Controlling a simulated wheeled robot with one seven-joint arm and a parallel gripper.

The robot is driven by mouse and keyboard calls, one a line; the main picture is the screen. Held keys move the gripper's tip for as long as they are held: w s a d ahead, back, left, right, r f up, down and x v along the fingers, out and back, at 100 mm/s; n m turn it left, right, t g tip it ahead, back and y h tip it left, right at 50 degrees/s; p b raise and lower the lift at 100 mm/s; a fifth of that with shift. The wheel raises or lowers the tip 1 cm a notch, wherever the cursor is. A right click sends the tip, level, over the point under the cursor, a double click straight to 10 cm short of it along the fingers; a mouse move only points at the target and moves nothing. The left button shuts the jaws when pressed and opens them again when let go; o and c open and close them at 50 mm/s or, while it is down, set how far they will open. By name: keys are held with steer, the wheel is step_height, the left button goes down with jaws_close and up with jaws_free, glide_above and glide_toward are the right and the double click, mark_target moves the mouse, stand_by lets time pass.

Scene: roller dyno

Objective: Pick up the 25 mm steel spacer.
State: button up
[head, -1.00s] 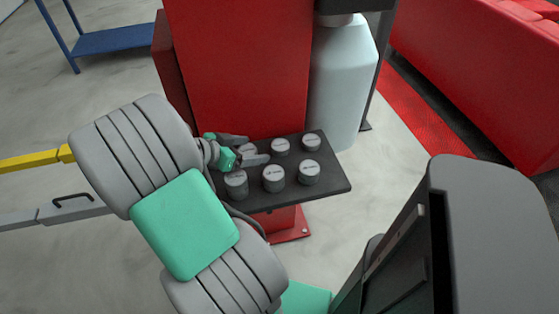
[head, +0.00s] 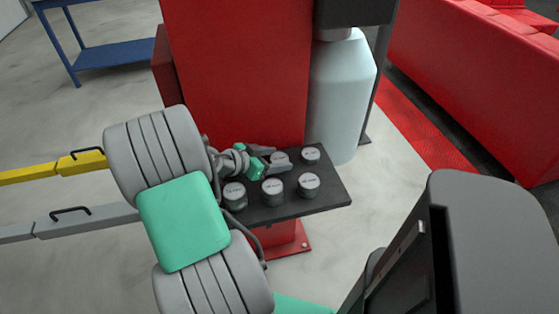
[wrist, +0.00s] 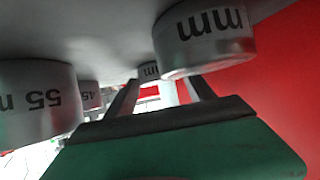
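Grey cylindrical steel spacers stand in two rows on a dark tray (head: 333,195). No label reading 25 is legible, so I cannot tell which is the 25 mm spacer. My gripper (head: 277,159) is at the back row, with its fingers near the back middle spacer (head: 280,156). In the wrist view, which is upside down, my gripper (wrist: 163,82) has its fingers apart, with no spacer visibly held. A large spacer (wrist: 205,40) showing only "mm" is close by its right finger. A smaller spacer (wrist: 149,70) shows farther off between the fingers. The back left spacer is hidden in the head view.
Spacers marked 55 (wrist: 38,105) and 45 (wrist: 89,95) stand on the left in the wrist view. A red column (head: 235,70) rises directly behind the tray, with a pale bottle (head: 342,95) at its right. Front-row spacers (head: 272,192) stand close to my gripper.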

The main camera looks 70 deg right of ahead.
steer(key=c, duration=1.2)
jaws_close()
steer(key=shift+r, duration=0.15)
